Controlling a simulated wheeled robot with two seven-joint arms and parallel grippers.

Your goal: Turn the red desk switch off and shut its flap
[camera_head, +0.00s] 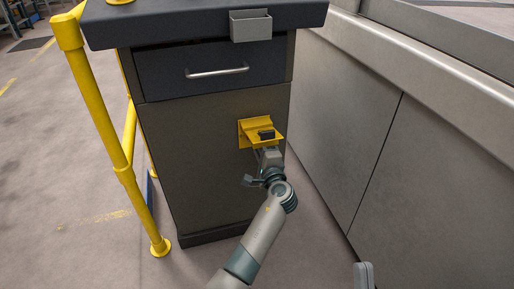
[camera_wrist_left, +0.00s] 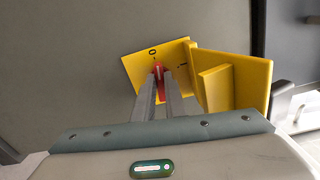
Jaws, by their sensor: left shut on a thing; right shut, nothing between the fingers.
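The red switch (camera_wrist_left: 158,69) sits on a yellow plate (camera_wrist_left: 137,66) marked 0 and I. It shows in the left wrist view, its tip nearer the 0 mark. My left gripper (camera_wrist_left: 160,82) is shut on it, one finger on each side. The yellow flap (camera_wrist_left: 235,80) stands open beside the plate, with a raised yellow block on it. In the head view the yellow switch box (camera_head: 247,130) is on the desk's front panel; the red switch is hidden there. My right gripper (camera_head: 363,273) shows only partly at the bottom edge, shut and empty.
The dark desk (camera_head: 190,165) has a drawer (camera_head: 212,70) with a silver handle above the switch. A grey holder (camera_head: 250,25) hangs on its top edge. A yellow rail (camera_head: 107,120) stands left. Grey machine panels (camera_head: 345,110) close off the right side.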

